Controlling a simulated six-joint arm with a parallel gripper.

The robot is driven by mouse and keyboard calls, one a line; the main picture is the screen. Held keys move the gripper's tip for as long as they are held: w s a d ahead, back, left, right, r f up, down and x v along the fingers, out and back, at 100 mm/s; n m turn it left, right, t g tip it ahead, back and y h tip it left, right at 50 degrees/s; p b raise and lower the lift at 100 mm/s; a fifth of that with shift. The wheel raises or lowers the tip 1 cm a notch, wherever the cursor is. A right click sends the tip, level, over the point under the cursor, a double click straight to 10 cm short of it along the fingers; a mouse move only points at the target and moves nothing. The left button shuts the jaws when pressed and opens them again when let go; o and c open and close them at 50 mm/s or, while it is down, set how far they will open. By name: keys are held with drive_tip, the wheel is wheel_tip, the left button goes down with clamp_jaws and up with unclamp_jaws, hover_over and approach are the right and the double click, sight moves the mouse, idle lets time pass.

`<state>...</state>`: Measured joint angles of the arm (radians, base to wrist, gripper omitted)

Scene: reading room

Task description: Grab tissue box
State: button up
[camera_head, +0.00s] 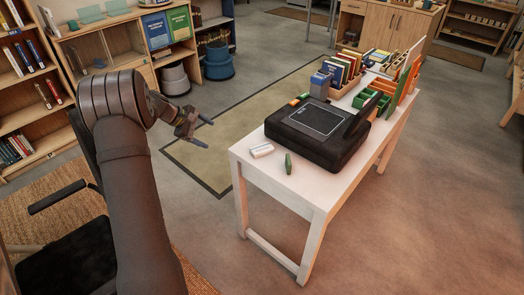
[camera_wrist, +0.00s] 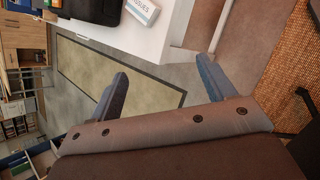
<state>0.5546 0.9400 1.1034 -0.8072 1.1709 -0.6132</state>
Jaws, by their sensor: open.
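The tissue box (camera_head: 262,150) is a small white box with dark lettering, lying on the near left end of the white table (camera_head: 252,171). My gripper (camera_head: 203,132) is open and empty, in the air left of the table and apart from the box. In the wrist view my gripper (camera_wrist: 162,69) shows two blue-grey fingers spread wide, with floor and rug between them.
A dark green object (camera_head: 288,164) lies just right of the tissue box. A large black machine (camera_head: 320,130) stands behind them. Books (camera_head: 345,67) and green trays (camera_head: 372,101) fill the far end. Open floor lies between my arm and the table. A black chair (camera_head: 70,255) is at the lower left.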

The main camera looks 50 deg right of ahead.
drive_tip(key=s+d+f+n+g+h, duration=0.1)
drive_tip(key=s+d+f+n+h, duration=0.25)
drive_tip(key=f+n, duration=0.45)
drive_tip(key=h, duration=0.2)
approach(260, 148)
drive_tip(key=shift+n+y, duration=0.25)
drive_tip(key=shift+n, duration=0.15)
drive_tip(key=x, duration=0.4)
drive_tip(key=shift+w+d+r, duration=0.15)
drive_tip(key=x, duration=0.5)
drive_tip(key=shift+s, duration=0.35)
drive_tip(key=c, duration=1)
